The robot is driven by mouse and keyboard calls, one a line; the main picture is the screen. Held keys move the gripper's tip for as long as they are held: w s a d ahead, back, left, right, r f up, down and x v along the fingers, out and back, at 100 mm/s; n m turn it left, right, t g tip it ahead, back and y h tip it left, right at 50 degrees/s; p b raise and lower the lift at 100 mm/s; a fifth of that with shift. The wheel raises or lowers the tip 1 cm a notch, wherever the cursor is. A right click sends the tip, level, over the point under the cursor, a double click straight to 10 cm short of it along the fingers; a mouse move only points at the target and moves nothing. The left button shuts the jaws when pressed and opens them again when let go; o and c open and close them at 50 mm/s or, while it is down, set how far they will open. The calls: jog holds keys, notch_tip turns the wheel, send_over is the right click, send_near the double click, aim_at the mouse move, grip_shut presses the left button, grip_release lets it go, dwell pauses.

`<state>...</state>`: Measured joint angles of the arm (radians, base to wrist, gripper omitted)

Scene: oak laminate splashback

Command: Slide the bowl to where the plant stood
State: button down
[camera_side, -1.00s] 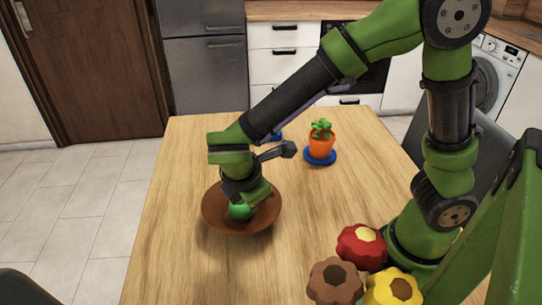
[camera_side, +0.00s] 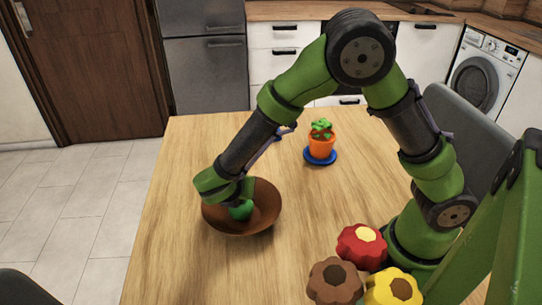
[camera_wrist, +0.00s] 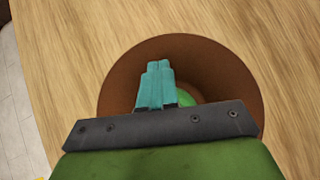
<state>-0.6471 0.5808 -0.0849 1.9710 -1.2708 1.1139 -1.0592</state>
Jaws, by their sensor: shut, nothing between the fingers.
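The brown bowl (camera_side: 262,205) stands on the left part of the table, with a round green thing (camera_side: 241,210) inside it. In the wrist view the bowl (camera_wrist: 222,60) lies under my gripper, and part of the green thing (camera_wrist: 186,97) shows beside the fingers. My gripper (camera_wrist: 158,68) is shut with nothing between its teal fingers, over the bowl's inside. I cannot tell whether the fingertips touch the bowl. The plant (camera_side: 321,137) is in an orange pot on a blue saucer (camera_side: 320,160), behind and to the right of the bowl.
A blue thing (camera_side: 279,136), mostly hidden by my arm, lies near the table's back. Red (camera_side: 362,246), brown (camera_side: 335,281) and yellow (camera_side: 393,288) flower-shaped things are at the front right. The wooden table (camera_side: 300,205) is clear between bowl and saucer.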

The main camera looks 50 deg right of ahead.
jog(key=shift+x, duration=0.75)
jog(key=w+d, duration=0.3)
jog(key=d, duration=0.3)
jog(key=w+d, duration=0.3)
jog(key=d, duration=0.3)
jog(key=w+d, duration=0.4)
jog(key=d, duration=0.2)
jog(key=shift+d, duration=0.4)
